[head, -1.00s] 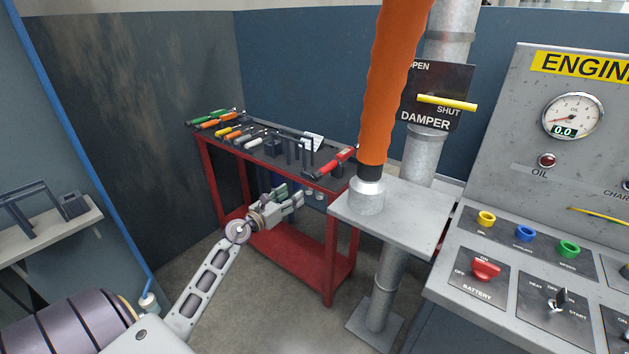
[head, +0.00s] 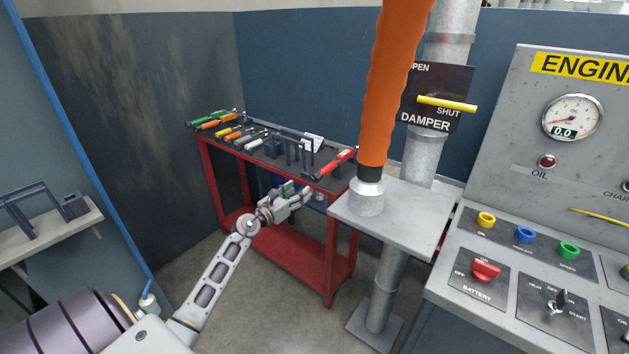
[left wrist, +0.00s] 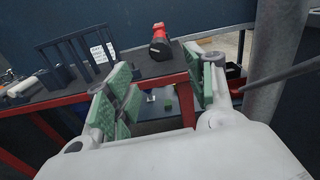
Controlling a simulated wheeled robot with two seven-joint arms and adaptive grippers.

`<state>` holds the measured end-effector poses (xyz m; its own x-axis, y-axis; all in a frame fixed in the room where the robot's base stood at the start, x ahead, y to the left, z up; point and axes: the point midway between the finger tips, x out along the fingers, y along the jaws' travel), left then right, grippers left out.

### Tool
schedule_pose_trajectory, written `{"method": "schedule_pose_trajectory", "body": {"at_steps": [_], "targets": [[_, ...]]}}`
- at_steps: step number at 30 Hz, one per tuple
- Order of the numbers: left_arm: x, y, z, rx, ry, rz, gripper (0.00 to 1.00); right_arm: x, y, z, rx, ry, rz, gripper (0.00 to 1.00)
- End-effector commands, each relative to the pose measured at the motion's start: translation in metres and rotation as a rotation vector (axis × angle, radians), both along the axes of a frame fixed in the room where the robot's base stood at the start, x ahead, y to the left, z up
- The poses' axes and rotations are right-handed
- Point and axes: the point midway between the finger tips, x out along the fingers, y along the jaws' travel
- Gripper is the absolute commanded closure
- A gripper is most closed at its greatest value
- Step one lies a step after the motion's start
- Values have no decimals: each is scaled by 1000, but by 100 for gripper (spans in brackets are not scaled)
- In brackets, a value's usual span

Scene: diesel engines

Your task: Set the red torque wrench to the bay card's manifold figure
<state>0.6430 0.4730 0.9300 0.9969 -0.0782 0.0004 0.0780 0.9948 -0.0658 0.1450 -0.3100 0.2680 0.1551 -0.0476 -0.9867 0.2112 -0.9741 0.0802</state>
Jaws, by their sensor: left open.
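The red torque wrench (head: 336,163) lies at the right end of the red tool cart's dark top, its dark end toward the front edge. In the left wrist view the red wrench (left wrist: 160,43) shows end-on, past and above the gap between my fingers. My left gripper (head: 305,194) is open and empty, in front of the cart just below its top edge, apart from the wrench. Its green finger pads show in the left wrist view (left wrist: 160,95). A white card (head: 313,142) stands on the cart behind the wrench; its writing is too small to read. My right gripper is not in view.
Several screwdrivers and other tools lie on the left of the red cart (head: 285,240), beside a dark rack (head: 292,152). A grey pedestal plate (head: 405,215) with an orange hose (head: 393,80) stands close right of the cart. The engine panel (head: 535,190) is farther right.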

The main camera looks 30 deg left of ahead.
Motion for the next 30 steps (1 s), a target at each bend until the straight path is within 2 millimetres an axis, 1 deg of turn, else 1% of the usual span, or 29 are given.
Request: {"method": "schedule_pose_trajectory", "body": {"at_steps": [11, 25, 30], "targets": [[29, -2, 0, -1, 0, 0, 46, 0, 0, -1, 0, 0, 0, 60], [64, -5, -1, -1, 0, 0, 46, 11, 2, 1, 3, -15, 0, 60], [77, -6, 0, -1, 0, -1, 46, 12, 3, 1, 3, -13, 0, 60]]}}
